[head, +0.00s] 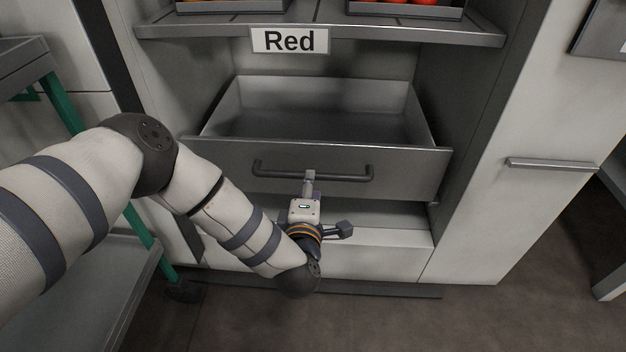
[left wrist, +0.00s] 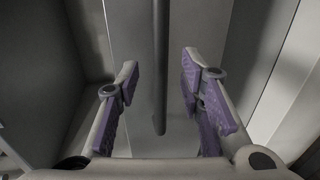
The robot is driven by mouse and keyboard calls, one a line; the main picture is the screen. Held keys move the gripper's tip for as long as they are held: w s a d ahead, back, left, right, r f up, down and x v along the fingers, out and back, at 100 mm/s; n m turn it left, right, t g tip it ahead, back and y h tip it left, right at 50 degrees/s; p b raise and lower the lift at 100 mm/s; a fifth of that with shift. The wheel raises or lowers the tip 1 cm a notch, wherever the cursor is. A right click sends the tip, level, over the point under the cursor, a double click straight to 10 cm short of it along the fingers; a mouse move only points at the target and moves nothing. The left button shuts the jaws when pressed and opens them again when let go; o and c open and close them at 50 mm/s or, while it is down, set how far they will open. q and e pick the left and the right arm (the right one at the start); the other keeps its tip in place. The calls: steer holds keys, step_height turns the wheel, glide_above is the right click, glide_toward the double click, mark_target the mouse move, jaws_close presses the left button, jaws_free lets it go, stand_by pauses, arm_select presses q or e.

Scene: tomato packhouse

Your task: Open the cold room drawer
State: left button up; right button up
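The cold room drawer (head: 412,172) is a grey metal drawer under the "Red" label. It stands pulled out, its empty inside showing. Its dark bar handle (head: 270,173) runs across the front. In the left wrist view the handle (left wrist: 160,50) runs upright between the two purple-padded fingers of my left gripper (left wrist: 160,78). The fingers are open, with a gap on each side of the bar. My right gripper is not in view.
The "Red" label (head: 290,40) hangs on a shelf (head: 420,36) that holds crates above the drawer. A white door with a bar handle (head: 552,164) is at the right. A grey trolley with a green post (head: 62,103) stands at the left. Dark floor lies in front.

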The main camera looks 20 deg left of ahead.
arm_select(q)
steer(key=x, duration=0.2)
steer(key=b+x, duration=0.1)
steer(key=x, duration=0.1)
steer(key=shift+w+a+f+b, duration=0.1)
steer(key=shift+w+f+b, duration=0.15)
steer(key=shift+w+b, duration=0.05)
steer(key=shift+w+r, duration=0.1)
steer(key=shift+w, duration=0.2)
steer(key=shift+c, duration=0.4)
jaws_close()
